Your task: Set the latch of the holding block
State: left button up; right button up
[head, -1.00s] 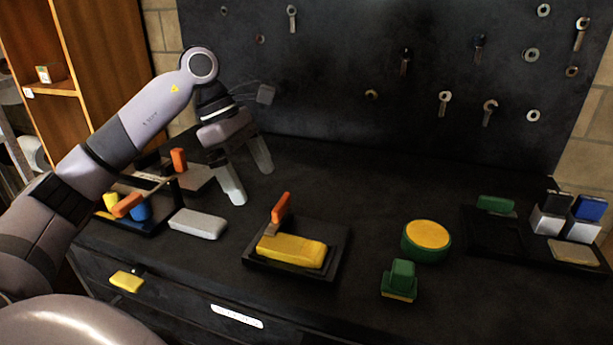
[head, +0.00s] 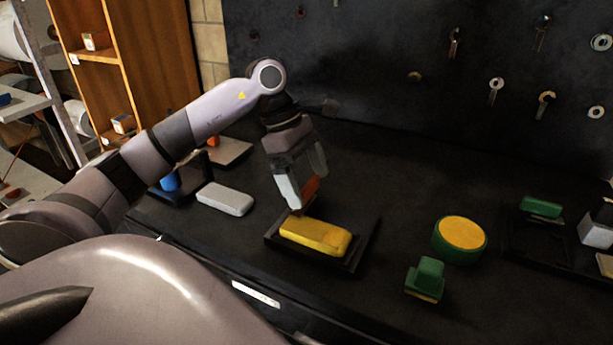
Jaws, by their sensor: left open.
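The holding block is a black tray-like base (head: 366,240) on the dark bench, with a yellow block (head: 315,236) lying in it. An orange latch lever (head: 311,188) stands up at its back left and is partly hidden by my gripper. My left gripper (head: 308,190) is open, pointing down, with its fingers around or just beside the orange lever. I cannot tell whether a finger touches it. My right gripper is not in view.
A grey block (head: 225,199) lies left of the holding block. A green and yellow round piece (head: 460,240) and a green block (head: 425,279) stand to the right. A dark tray with a green piece (head: 541,207) is at far right. A tool board rises behind.

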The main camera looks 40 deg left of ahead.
pick_arm(q)
jog(key=c, duration=1)
jog(key=n+t+b, duration=0.1)
jog(key=n, duration=0.2)
jog(key=shift+s+y, duration=0.1)
jog(key=shift+y, duration=0.2)
jog(key=n+t+y+b, duration=0.1)
jog(key=n, duration=0.3)
jog(key=shift+d+n, duration=0.15)
jog(key=shift+n, duration=0.15)
jog(key=n+y, duration=0.1)
jog(key=n, duration=0.1)
jog(key=n+t, duration=0.1)
jog(key=n, duration=0.1)
jog(key=shift+s+d+n+y+b, duration=0.1)
jog(key=shift+n+y+b, duration=0.2)
jog(key=shift+y+b, duration=0.1)
jog(key=n+y, duration=0.2)
jog(key=n, duration=0.3)
jog(key=shift+d+n, duration=0.15)
jog(key=shift+n, duration=0.15)
